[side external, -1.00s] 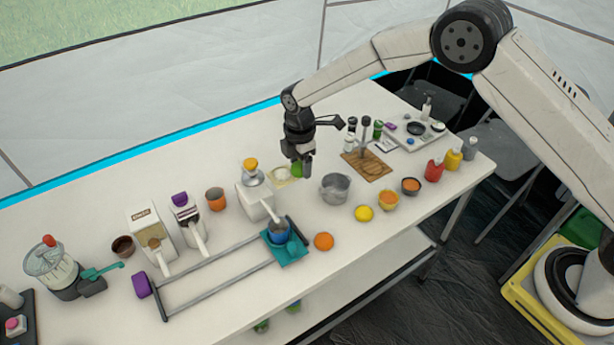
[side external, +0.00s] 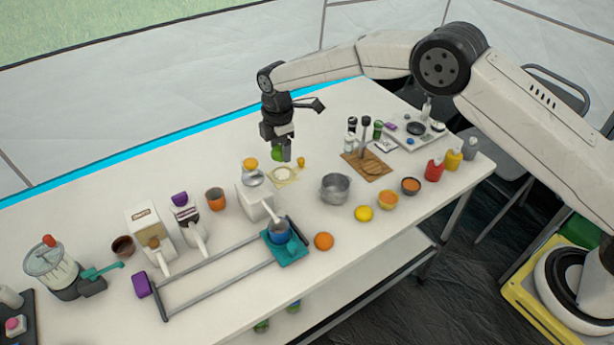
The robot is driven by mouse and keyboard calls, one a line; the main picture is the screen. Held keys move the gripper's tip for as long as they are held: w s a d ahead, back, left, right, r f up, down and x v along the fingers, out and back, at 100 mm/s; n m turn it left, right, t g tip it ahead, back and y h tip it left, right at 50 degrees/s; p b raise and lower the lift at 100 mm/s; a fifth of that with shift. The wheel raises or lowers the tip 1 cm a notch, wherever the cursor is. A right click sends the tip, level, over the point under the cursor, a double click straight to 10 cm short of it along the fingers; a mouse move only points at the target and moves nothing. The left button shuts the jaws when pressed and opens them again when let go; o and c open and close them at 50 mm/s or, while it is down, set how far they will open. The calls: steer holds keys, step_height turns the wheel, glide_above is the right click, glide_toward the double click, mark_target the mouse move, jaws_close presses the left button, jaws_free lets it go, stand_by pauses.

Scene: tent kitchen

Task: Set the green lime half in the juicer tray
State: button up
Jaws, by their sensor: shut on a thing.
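The green lime half (side external: 278,154) is held in my gripper (side external: 284,153), in the air over the back part of the white table. The jaws are shut on it and partly cover it. A pale yellow tray (side external: 293,179) with a whitish round piece on it lies just below and slightly right of the lime in the picture; it looks like the juicer tray. The lime appears above the tray and apart from it. The exact height is hard to tell.
A white dispenser (side external: 252,202) with a silver dish and orange top stands left of the tray. A small yellow-orange item (side external: 301,162) is close behind it. A metal pot (side external: 335,189) stands to the right, with a cutting board (side external: 366,167) beyond.

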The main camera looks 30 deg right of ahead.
mark_target(282, 175)
steer(key=shift+f, duration=2.75)
steer(key=shift+f, duration=0.5)
steer(key=o, duration=0.6)
steer(key=shift+o, duration=0.2)
steer(key=shift+r, duration=5.45)
